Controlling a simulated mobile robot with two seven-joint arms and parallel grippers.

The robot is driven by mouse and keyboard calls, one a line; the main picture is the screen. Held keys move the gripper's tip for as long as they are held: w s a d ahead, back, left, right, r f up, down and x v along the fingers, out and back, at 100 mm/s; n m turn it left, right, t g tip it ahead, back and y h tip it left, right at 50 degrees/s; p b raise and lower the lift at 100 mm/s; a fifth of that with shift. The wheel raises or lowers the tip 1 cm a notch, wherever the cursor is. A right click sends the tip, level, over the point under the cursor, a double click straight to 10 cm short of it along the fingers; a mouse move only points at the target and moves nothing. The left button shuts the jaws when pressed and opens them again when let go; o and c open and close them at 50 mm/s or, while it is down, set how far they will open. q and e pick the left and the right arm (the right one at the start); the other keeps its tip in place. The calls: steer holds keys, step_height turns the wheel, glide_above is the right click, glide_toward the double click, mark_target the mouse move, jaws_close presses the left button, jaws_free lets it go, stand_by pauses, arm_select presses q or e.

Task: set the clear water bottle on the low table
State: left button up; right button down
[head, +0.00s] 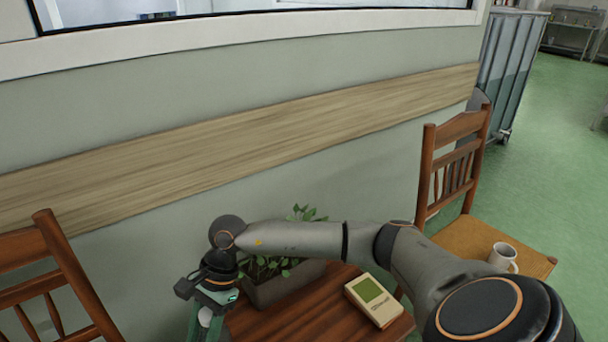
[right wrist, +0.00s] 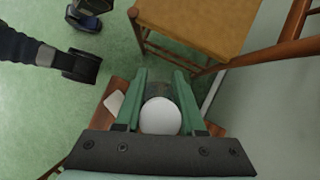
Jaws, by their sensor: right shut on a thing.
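My right gripper (head: 206,318) points down over the left end of the low table (head: 290,322) in the head view; its fingertips are cut off by the lower edge. In the right wrist view the green fingers of my right gripper (right wrist: 160,88) are shut on the clear water bottle (right wrist: 157,89). A round white top, seen from above, covers much of it. My left gripper is not in view.
A planter (head: 281,287) and a beige handheld device (head: 374,301) stand on the table. A small pale item (right wrist: 114,103) lies by the table's edge. Chairs flank the table; the right chair (head: 470,238) holds a white mug (head: 503,256). A wall (head: 330,185) is behind.

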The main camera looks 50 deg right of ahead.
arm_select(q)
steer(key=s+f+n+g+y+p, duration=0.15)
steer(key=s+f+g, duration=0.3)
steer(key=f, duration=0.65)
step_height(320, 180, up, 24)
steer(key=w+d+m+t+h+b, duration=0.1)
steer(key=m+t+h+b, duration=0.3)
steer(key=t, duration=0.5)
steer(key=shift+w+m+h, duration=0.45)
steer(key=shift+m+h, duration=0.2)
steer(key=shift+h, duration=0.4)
arm_select(e)
steer(key=w+d+f+m+t+h, duration=0.2)
steer(key=w+d+f+m+t, duration=0.3)
steer(key=d+f+m, duration=0.5)
steer(key=shift+w+d+f+m, duration=0.25)
steer(key=shift+w+d+m, duration=0.5)
steer(key=shift+w, duration=0.2)
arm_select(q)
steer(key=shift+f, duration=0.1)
arm_select(e)
steer(key=c, duration=0.5)
jaws_free()
steer(key=shift+f, duration=0.1)
steer(key=shift+s, duration=0.1)
